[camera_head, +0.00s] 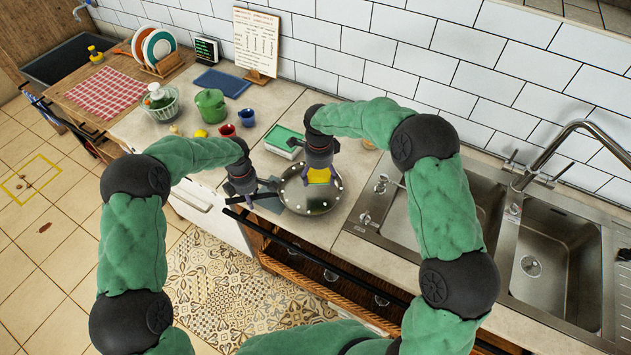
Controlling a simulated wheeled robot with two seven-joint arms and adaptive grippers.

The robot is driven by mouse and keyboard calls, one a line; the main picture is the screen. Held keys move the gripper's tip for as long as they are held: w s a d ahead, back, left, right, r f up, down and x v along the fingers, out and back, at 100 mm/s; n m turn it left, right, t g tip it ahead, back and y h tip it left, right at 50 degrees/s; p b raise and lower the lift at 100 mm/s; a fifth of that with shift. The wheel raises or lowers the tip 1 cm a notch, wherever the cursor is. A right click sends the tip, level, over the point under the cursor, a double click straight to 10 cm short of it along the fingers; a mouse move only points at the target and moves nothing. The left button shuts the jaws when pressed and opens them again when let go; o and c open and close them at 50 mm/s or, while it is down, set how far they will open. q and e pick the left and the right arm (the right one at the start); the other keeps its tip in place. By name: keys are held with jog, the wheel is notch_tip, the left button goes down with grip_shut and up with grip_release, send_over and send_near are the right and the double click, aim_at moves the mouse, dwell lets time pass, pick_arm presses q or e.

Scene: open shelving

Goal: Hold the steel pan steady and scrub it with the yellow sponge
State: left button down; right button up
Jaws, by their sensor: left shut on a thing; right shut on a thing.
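The steel pan (316,204) is a round, shiny metal pan on the counter, left of the sink, with pale spots on it. The yellow sponge (319,176) is over the far part of the pan's inside. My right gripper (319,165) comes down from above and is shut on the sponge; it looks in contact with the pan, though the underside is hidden. My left gripper (258,193) is at the pan's left side, low over the counter's front edge, shut on the pan's handle side. Its fingers partly hide what they grip.
A green-topped box (284,140) stands just behind the pan. The double steel sink (543,262) and tap (560,150) are to the right. Blue cup (247,117), red cup (227,130), lemon (200,133) and green pot (210,104) stand to the left.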

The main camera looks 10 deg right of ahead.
pick_arm(q)
jog(key=c, duration=0.8)
grip_release()
notch_tip(320, 180, up, 12)
